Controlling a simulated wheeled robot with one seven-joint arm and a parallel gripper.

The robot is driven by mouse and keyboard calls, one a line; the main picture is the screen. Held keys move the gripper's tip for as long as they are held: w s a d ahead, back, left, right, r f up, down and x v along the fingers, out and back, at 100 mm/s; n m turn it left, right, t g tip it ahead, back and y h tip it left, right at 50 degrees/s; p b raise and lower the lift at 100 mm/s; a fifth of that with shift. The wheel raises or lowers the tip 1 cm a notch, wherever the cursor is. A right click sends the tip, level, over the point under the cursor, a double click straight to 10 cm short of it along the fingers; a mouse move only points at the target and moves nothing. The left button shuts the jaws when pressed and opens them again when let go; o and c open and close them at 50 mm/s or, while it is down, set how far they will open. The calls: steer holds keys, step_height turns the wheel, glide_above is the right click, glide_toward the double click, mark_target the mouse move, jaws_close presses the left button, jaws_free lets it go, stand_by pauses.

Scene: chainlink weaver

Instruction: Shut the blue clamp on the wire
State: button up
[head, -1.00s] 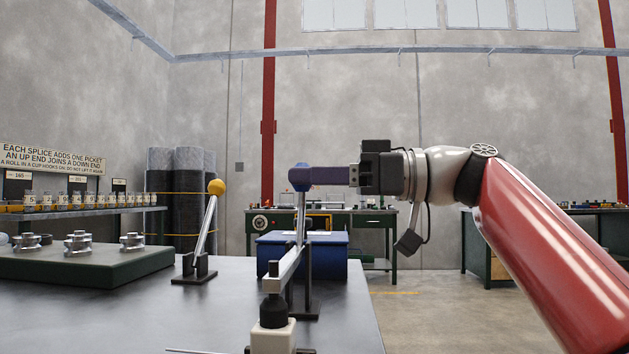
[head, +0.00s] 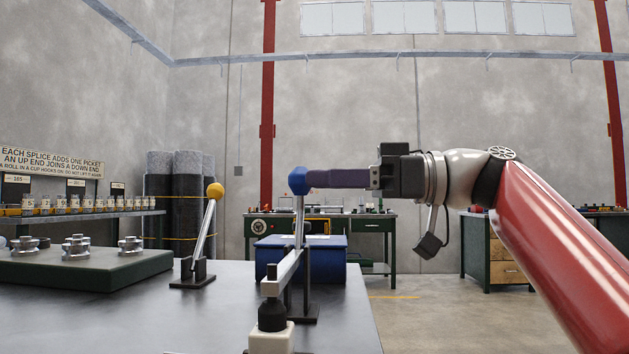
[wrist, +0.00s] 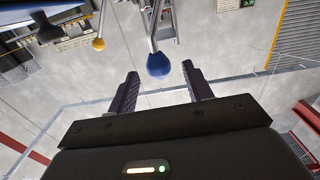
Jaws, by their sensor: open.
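The blue clamp has a round blue knob (head: 298,181) on an upright metal handle. Its silver bar (head: 284,270) runs toward the camera to a black foot (head: 271,315) above a white block (head: 271,341); the foot looks seated on the block. My gripper (head: 309,179) is level with the knob, on its right, with its fingertips close to it. In the wrist view the knob (wrist: 158,66) lies between and just beyond the tips of my two spread fingers (wrist: 159,75). My gripper is open and empty. I cannot make out the wire at the clamp's foot.
A yellow-knobbed lever (head: 215,191) stands to the left, leaning right. A blue box (head: 330,262) sits behind the clamp. A dark green slab (head: 100,268) with metal fittings lies at the left.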

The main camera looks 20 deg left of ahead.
steer(key=v, duration=0.5)
steer(key=shift+d, duration=0.2)
